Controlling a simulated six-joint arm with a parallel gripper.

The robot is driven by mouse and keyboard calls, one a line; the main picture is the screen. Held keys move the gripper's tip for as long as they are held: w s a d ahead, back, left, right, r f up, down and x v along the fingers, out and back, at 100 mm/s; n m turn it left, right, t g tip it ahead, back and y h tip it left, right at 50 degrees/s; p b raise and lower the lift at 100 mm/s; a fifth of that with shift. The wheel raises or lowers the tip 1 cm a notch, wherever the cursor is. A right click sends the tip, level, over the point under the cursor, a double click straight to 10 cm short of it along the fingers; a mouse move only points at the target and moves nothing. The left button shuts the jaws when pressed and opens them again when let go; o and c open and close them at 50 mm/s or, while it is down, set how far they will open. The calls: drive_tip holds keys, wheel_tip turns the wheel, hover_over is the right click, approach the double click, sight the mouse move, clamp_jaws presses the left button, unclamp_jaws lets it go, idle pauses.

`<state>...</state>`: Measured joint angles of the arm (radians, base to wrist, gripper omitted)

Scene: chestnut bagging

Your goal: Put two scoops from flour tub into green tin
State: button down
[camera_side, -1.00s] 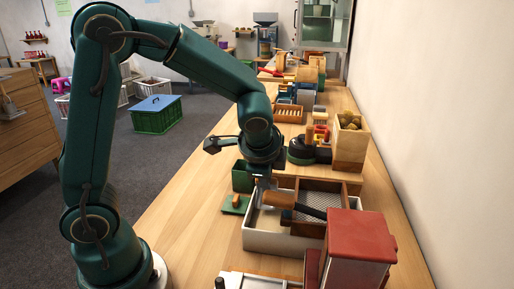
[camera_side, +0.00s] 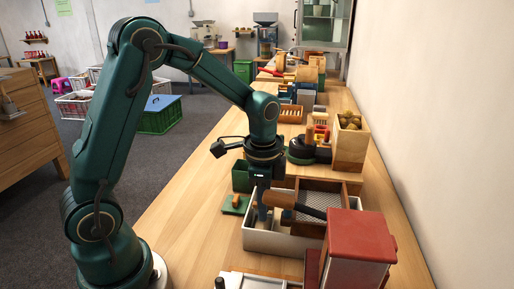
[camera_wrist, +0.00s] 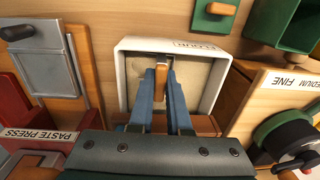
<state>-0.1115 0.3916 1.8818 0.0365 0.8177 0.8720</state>
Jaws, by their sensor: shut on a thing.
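The white flour tub (camera_wrist: 207,92), labelled FLOUR, is open with a pale inside; in the side view its wall (camera_side: 262,240) shows below my gripper. My gripper (camera_wrist: 161,82) is shut on the wooden handle of a scoop (camera_wrist: 162,70), over the tub. The scoop's bowl is hidden, so I cannot tell whether it holds flour. The green tin (camera_side: 241,177) stands behind the tub in the side view; it also shows at the top right of the wrist view (camera_wrist: 283,22). A green lid with a wooden knob (camera_side: 234,206) lies apart from the tin on the table.
A sieve tray (camera_side: 318,200) and a brown-handled tool (camera_side: 285,200) sit close right of my gripper. A red press (camera_side: 360,245) stands in front. A wooden box of chestnuts (camera_side: 350,145) stands behind.

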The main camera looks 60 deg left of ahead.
drive_tip(key=shift+w+a+r+g+h, duration=0.1)
drive_tip(key=shift+w+a+g+h, duration=0.2)
drive_tip(key=shift+g+h, duration=0.15)
wheel_tip(320, 180, up, 8)
drive_tip(key=shift+w+a, duration=0.15)
idle(0.4)
drive_tip(key=shift+r, duration=0.1)
idle(0.5)
drive_tip(key=w+a+r+n, duration=0.1)
drive_tip(key=a+n, duration=0.3)
drive_tip(key=a, duration=0.4)
drive_tip(key=w+a+n+y, duration=0.1)
drive_tip(key=w+a+n, duration=0.3)
drive_tip(key=a, duration=0.4)
drive_tip(key=shift+w+a+r+n+t, duration=0.15)
drive_tip(key=shift+a+r+n+t, duration=0.15)
drive_tip(key=shift+n, duration=0.3)
